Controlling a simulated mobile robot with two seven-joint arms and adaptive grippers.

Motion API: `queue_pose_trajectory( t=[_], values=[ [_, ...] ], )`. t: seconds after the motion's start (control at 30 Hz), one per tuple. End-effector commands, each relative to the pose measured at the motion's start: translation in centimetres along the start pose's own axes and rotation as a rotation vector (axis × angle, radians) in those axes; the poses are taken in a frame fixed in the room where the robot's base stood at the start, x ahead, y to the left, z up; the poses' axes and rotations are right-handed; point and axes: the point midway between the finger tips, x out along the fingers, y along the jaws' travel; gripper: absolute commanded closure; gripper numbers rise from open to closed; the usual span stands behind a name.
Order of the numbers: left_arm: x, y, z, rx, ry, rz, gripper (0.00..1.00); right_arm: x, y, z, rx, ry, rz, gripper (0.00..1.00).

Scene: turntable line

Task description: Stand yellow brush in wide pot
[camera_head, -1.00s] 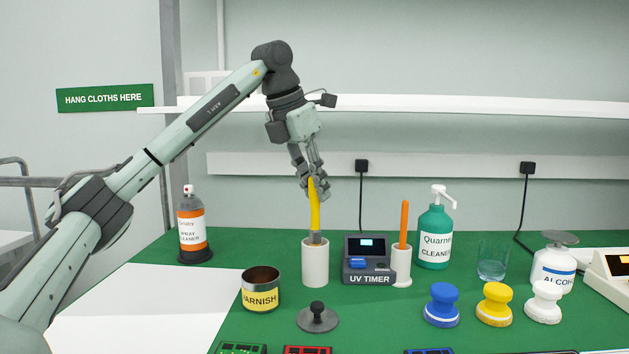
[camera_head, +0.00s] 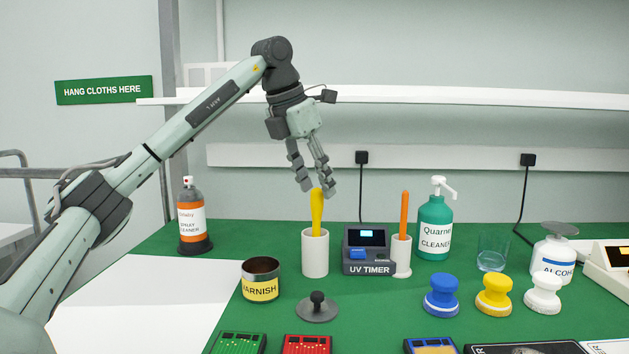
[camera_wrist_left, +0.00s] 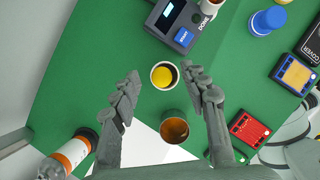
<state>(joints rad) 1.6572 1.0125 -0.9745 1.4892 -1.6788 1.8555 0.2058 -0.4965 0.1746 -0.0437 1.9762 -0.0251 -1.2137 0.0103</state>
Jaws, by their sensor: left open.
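The yellow brush (camera_head: 317,205) stands close to upright in the wide white pot (camera_head: 315,257), with its yellow handle up. The pot hides its lower end. In the left wrist view the round yellow handle end (camera_wrist_left: 161,76) shows inside the pot's white rim (camera_wrist_left: 164,64). My left gripper (camera_head: 318,190) is open, its fingers spread on either side of the handle's top and apart from it. It is also in the left wrist view (camera_wrist_left: 162,84), with nothing held. My right gripper is in neither view.
A varnish can (camera_head: 261,283) and a dark lid (camera_head: 317,308) are in front of the pot. The UV timer (camera_head: 368,255) is close on its right, then a narrow white holder (camera_head: 401,262) with an orange-handled tool (camera_head: 404,212). A spray bottle (camera_head: 192,222) stands left. A shelf (camera_head: 450,97) runs behind.

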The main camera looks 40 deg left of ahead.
Motion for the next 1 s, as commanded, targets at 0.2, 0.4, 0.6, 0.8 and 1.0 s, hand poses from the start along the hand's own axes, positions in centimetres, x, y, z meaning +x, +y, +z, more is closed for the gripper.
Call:
queue_pose_trajectory(
  t=[0.2,0.4,0.6,0.8,1.0],
  values=[
    [-1.1,0.0,0.1,0.0,-0.002,0.0,0.55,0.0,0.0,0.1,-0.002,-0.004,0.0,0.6],
    [-5.0,-0.1,0.1,0.0,-0.006,0.0,0.55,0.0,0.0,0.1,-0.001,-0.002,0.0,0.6],
    [-9.1,0.0,0.1,0.0,-0.005,0.003,0.55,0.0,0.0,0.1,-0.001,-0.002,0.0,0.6],
    [-11.2,0.0,0.0,0.001,-0.002,0.001,0.55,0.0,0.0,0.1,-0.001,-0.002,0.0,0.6],
    [-12.0,0.0,0.0,0.0,-0.001,0.0,0.55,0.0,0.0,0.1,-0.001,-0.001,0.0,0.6]
  ],
)
